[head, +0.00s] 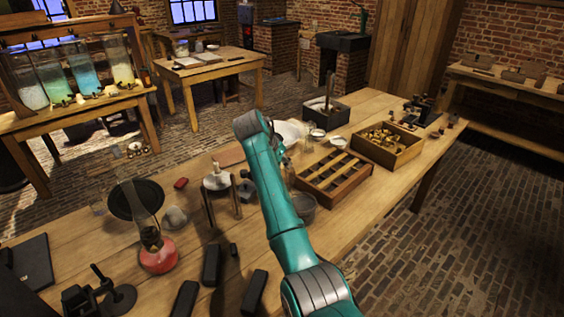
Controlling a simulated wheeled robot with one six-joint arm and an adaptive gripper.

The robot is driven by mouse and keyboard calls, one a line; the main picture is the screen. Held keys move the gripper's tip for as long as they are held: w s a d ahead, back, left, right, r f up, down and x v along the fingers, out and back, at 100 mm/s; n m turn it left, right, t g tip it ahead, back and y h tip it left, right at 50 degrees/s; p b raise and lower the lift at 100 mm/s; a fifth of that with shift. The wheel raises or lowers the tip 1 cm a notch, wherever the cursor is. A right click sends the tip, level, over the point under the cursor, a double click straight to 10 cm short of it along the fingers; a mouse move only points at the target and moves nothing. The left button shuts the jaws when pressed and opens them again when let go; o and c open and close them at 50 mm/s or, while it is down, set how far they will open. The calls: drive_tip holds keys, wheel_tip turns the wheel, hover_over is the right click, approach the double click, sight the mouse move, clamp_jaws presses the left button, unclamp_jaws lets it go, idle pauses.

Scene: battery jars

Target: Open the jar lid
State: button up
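Several tall glass jars stand in a row on the wooden stand at the left: a whitish one (29,84), a green one (54,80), a blue one (84,72) and a pale yellow one (118,62). I cannot make out a separate lid on them. My teal arm reaches up over the workbench (350,222) and bends at its top. My gripper (284,150) is mostly hidden behind my own arm; only a small dark part shows beside it, and its fingers cannot be made out. It is well apart from the jars in the row.
A divided wooden tray (334,178) and a box of brass pieces (388,147) lie right of my arm. Brick floor (400,265) is clear at the right.

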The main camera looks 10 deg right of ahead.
drive_tip(key=v, duration=1.2)
